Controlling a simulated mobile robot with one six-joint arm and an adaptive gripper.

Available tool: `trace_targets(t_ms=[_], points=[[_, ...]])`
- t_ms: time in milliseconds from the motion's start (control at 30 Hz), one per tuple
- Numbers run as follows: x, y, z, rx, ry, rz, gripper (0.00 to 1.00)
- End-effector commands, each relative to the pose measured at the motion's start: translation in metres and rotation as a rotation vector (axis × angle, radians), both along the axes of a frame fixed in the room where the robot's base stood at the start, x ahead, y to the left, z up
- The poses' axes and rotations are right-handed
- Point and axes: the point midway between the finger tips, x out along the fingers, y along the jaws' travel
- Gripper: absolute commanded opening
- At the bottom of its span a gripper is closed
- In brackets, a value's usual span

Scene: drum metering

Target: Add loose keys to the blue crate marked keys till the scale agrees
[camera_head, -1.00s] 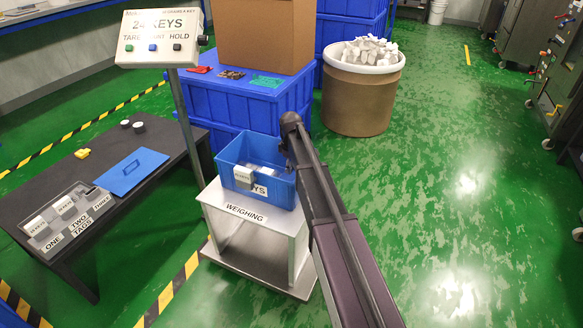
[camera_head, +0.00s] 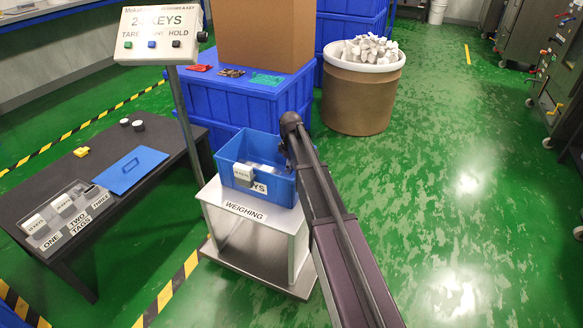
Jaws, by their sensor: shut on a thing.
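The blue crate (camera_head: 229,174) stands on the weighing stand, marked KEYS on its front, with a pale tag (camera_head: 244,174) hung over its front wall. Some whitish pieces lie inside, partly hidden. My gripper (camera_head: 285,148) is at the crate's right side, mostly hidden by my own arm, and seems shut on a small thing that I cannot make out. The scale display (camera_head: 157,35) on a post shows a two-digit count starting with 2, then KEYS; the second digit is unclear. Loose white keys (camera_head: 369,49) are heaped in the brown drum (camera_head: 358,104) with a white rim.
The weighing stand (camera_head: 257,225) is marked WEIGHING. A dark table (camera_head: 150,186) at left holds a blue lid (camera_head: 132,170), a tag rack (camera_head: 68,217), a yellow item (camera_head: 81,152) and two small round pieces. Blue bins (camera_head: 237,104) stand behind the crate.

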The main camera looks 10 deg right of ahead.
Motion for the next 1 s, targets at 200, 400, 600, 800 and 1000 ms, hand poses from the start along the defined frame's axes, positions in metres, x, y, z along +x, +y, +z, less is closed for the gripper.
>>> trace_targets(t_ms=[200,400,600,800,1000], points=[[0.0,0.0,-0.003,0.0,0.0,0.0,0.16],[0.0,0.0,-0.005,0.0,0.0,0.0,0.16],[0.0,0.0,-0.007,0.0,0.0,0.0,0.16],[0.0,0.0,-0.009,0.0,0.0,0.0,0.16],[0.0,0.0,-0.011,0.0,0.0,0.0,0.16]])
